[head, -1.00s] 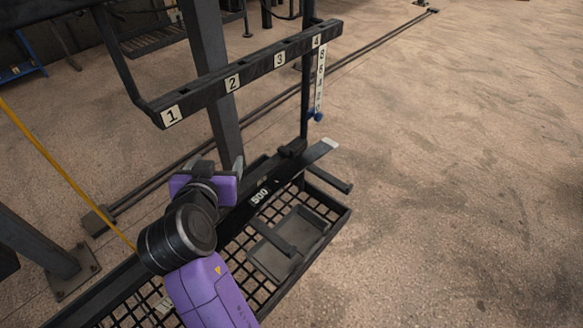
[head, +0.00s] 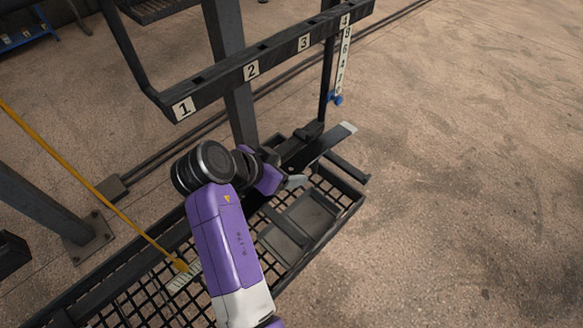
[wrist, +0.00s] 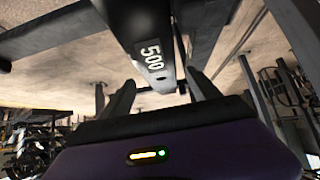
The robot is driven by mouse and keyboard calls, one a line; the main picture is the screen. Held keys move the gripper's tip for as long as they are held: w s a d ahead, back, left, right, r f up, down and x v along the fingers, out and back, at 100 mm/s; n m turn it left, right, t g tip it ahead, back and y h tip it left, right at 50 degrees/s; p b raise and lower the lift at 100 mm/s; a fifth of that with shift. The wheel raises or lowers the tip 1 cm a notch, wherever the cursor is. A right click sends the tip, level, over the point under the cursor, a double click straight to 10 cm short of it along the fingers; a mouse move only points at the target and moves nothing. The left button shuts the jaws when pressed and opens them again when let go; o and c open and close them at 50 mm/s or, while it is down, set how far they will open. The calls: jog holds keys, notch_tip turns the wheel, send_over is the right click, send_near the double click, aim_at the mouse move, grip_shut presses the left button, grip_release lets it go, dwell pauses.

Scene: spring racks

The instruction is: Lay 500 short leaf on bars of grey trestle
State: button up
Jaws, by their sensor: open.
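The 500 short leaf is a dark flat bar with a pale tip. In the head view the leaf (head: 330,139) rests above the mesh rack, its far end sticking out to the upper right and its label hidden by my arm. In the wrist view the leaf (wrist: 143,25) shows its white 500 label. My gripper (wrist: 160,82) is open, its fingers on either side of the leaf's line; I cannot tell whether they touch it. In the head view my gripper (head: 287,185) is partly hidden, low beside the leaf. I cannot pick out a grey trestle for certain.
A dark bar numbered 1 to 4 (head: 275,62) hangs above and behind the leaf, with a vertical number strip (head: 343,60) at its right. A mesh shelf (head: 140,300) and a grey tray (head: 300,222) lie below. Open floor (head: 480,200) is at right.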

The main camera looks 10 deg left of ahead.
aim_at(290, 168)
jog(key=shift+x, duration=1.55)
jog(key=shift+w+a, duration=0.1)
